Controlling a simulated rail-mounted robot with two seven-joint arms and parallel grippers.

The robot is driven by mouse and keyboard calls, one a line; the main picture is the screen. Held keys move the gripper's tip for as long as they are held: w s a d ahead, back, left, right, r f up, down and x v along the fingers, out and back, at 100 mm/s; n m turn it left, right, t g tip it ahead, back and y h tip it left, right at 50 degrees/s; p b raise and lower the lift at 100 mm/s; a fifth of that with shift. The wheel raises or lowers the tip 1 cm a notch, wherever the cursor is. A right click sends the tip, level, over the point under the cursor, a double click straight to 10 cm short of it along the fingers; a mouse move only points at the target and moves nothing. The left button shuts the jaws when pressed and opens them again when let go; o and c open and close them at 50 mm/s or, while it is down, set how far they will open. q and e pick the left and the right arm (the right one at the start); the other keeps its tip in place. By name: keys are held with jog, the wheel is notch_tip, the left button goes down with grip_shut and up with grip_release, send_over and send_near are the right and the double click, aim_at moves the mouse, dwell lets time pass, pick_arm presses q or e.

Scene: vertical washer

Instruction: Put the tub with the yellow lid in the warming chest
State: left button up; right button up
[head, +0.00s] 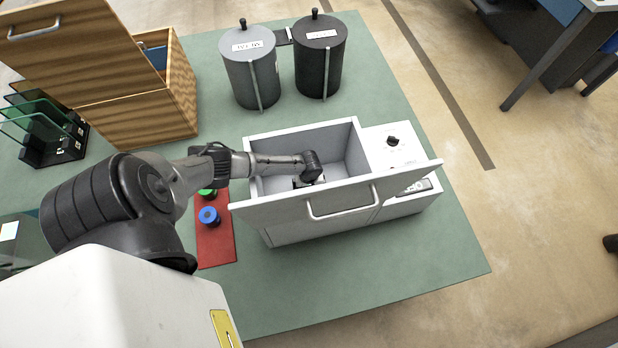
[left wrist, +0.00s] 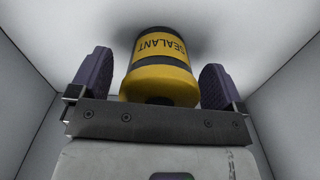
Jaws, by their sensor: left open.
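The warming chest (head: 285,236) is a white box on the green table with its inside open to view. My left gripper (head: 308,180) reaches down into its compartment. In the left wrist view, a yellow tub (left wrist: 160,58) with black bands and the word SEALANT sits inside, against a pale surface. Its near end is yellow. The two dark fingers of my left gripper (left wrist: 155,84) stand apart on either side of the tub, with gaps between. In the head view the arm and gripper hide the tub. My right gripper is not in view.
The chest's white panel with a handle (head: 342,211) slants along its front. Two lidded canisters, grey (head: 250,78) and black (head: 319,70), stand behind. A wooden box (head: 140,115) stands back left. A red mat (head: 215,245) with green and blue knobs lies left of the chest.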

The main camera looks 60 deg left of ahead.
pick_arm(q)
jog(key=shift+r, duration=0.35)
notch_tip(320, 180, up, 12)
jog(key=p, duration=0.5)
jog(key=shift+f, duration=0.2)
